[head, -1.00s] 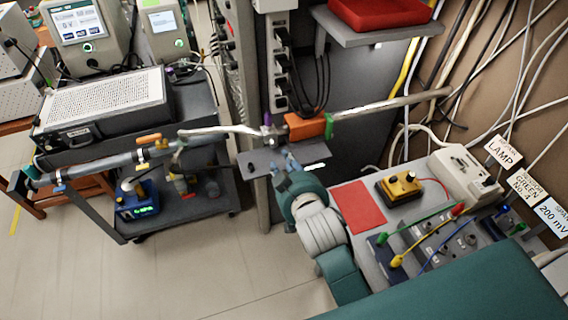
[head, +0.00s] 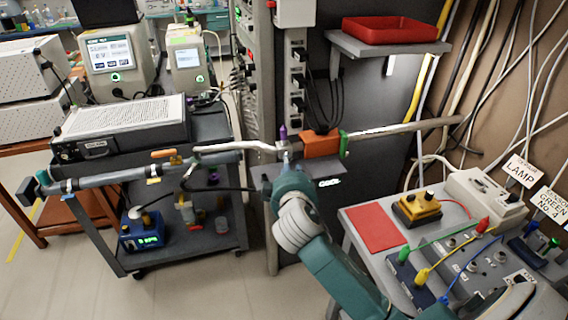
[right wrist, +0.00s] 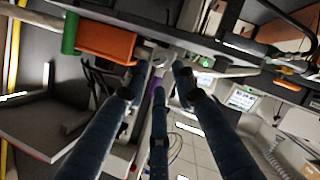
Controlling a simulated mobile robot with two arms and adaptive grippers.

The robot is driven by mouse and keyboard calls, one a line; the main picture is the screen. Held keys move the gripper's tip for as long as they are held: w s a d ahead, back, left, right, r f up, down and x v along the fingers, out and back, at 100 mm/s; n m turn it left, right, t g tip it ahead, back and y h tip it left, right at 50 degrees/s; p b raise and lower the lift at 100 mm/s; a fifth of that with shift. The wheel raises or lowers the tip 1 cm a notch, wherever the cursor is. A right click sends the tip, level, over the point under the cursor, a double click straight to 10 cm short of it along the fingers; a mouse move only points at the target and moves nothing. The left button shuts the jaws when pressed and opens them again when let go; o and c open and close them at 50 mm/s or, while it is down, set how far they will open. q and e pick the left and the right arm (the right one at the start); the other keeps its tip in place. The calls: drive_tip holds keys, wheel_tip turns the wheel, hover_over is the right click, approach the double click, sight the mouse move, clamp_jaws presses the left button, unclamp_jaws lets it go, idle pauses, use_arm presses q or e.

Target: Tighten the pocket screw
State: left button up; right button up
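A pale metal joint (head: 283,150) with an upright purple piece (head: 283,132) sits on the horizontal pipe, just left of an orange block (head: 321,144). I cannot tell which part is the pocket screw. My right gripper (head: 284,164) is just below this joint, partly hidden by my teal arm. In the right wrist view, the fingers of my right gripper (right wrist: 160,72) stand apart around the joint's round grey end (right wrist: 160,58). The purple piece (right wrist: 158,95) shows between them. Contact is unclear. My left gripper is out of view.
A grey-blue pipe (head: 110,178) runs left over a dark cart (head: 190,250). A bench with a red mat (head: 374,229), a yellow box (head: 417,208) and cables is at right. A shelf with a red tray (head: 390,30) is above. Floor is clear at lower left.

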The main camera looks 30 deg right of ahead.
drive_tip(key=x, duration=0.3)
drive_tip(key=shift+w, duration=0.2)
drive_tip(key=x, duration=0.2)
drive_tip(key=shift+w+d+f, duration=0.1)
drive_tip(key=shift+w+d, duration=0.05)
drive_tip(key=shift+w, duration=0.15)
drive_tip(key=shift+w+d, duration=0.1)
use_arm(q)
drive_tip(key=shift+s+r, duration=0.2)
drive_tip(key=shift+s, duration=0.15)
use_arm(e)
drive_tip(key=shift+f, duration=0.1)
clamp_jaws()
